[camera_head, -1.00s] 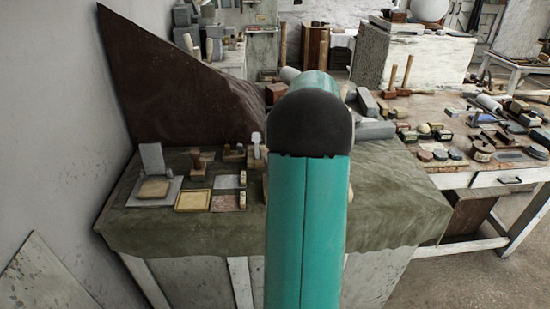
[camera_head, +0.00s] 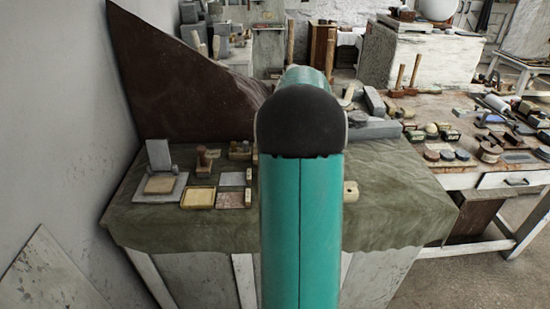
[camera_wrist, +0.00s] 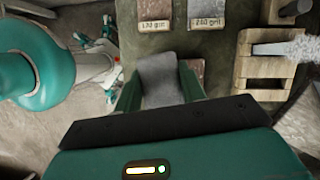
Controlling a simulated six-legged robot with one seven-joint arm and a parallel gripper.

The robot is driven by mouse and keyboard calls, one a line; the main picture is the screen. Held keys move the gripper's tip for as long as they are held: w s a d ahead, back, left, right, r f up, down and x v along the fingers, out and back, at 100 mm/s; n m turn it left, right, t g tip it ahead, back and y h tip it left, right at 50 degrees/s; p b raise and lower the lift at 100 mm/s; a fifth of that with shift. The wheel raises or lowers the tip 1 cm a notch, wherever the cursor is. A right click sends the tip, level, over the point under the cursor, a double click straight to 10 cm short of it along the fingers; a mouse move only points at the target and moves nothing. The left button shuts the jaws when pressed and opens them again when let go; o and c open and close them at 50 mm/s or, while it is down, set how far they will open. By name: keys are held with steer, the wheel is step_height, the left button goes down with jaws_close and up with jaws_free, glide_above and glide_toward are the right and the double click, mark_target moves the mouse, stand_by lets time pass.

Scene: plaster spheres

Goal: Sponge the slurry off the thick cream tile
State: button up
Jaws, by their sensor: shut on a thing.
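A thick cream slab (camera_head: 160,185), which looks like the tile, lies on a grey board at the left of the cloth-covered bench. A grey upright piece stands behind it. Whether slurry covers it is too small to tell. My gripper (camera_wrist: 158,82) shows in the wrist view with its green fingers closed on a grey soft-looking block (camera_wrist: 158,70), which may be the sponge. The tile cannot be made out in the wrist view. In the head view my arm hides the gripper and what it holds.
A yellow-rimmed tray (camera_head: 198,197) lies right of the tile, beside abrasive sheets; the wrist view shows labels reading 120 grit (camera_wrist: 155,24) and 240 grit (camera_wrist: 209,21). The bench's front right is clear cloth.

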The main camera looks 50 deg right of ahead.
steer(key=shift+f, duration=0.4)
steer(key=shift+s+d, duration=0.1)
steer(key=shift+d, duration=0.05)
steer(key=shift+s+d+r, duration=0.2)
steer(key=shift+s+d, duration=0.4)
steer(key=shift+d, duration=0.15)
steer(key=shift+w+a+f, duration=0.1)
steer(key=shift+a, duration=0.05)
steer(key=shift+w+a+f, duration=0.15)
steer(key=shift+w+a, duration=0.45)
steer(key=shift+a, duration=0.2)
steer(key=shift+w+a+f, duration=0.15)
steer(key=shift+w+a, duration=0.45)
steer(key=shift+a, duration=0.15)
steer(key=shift+s+d, duration=0.1)
